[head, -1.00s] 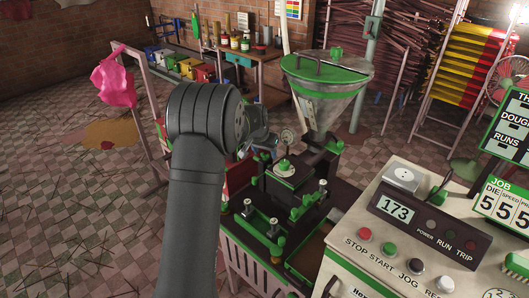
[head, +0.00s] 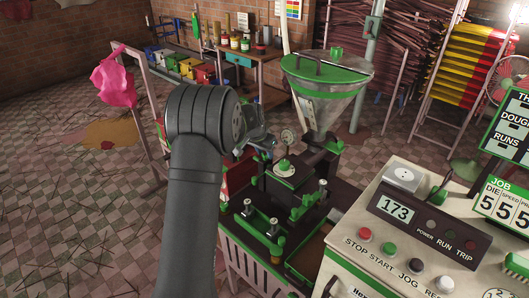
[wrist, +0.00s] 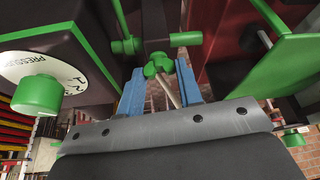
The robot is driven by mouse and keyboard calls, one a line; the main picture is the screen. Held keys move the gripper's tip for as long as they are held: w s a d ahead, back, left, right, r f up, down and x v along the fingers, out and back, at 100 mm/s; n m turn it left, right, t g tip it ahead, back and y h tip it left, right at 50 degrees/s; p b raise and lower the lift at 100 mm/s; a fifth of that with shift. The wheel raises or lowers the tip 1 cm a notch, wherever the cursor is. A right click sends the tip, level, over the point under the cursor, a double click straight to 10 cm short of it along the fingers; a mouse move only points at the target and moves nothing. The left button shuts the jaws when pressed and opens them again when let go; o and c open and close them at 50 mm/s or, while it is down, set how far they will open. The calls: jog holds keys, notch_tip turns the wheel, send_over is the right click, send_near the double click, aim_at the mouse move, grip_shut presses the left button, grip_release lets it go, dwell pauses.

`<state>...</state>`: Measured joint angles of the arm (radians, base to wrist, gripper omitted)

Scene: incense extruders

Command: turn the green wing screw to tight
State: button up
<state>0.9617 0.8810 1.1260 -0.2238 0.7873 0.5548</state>
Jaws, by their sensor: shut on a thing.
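The green wing screw (wrist: 158,65) shows in the upper middle of the wrist view, below a dark machine part. My gripper (wrist: 160,74) has its two blue fingers on either side of the screw and is shut on it. A thin pale rod runs down from the screw between the fingers. In the head view my gripper (head: 264,142) is small, beside the machine and partly hidden by my arm. I cannot make out the screw there, nor tell how tight it is.
The extruder (head: 284,190) stands under a green-rimmed hopper (head: 325,92). A control panel (head: 430,215) reading 173 is at the right. In the wrist view, a green knob (wrist: 37,94) by a pressure dial and a green plate (wrist: 288,60) flank my gripper closely.

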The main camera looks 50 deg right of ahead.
jog(key=shift+m+g, duration=0.4)
jog(key=shift+m, duration=0.8)
jog(key=o, duration=1)
jog(key=v, duration=1.7)
jog(key=shift+w+a+r, duration=0.1)
jog(key=shift+a+r, duration=0.05)
jog(key=x, duration=1.7)
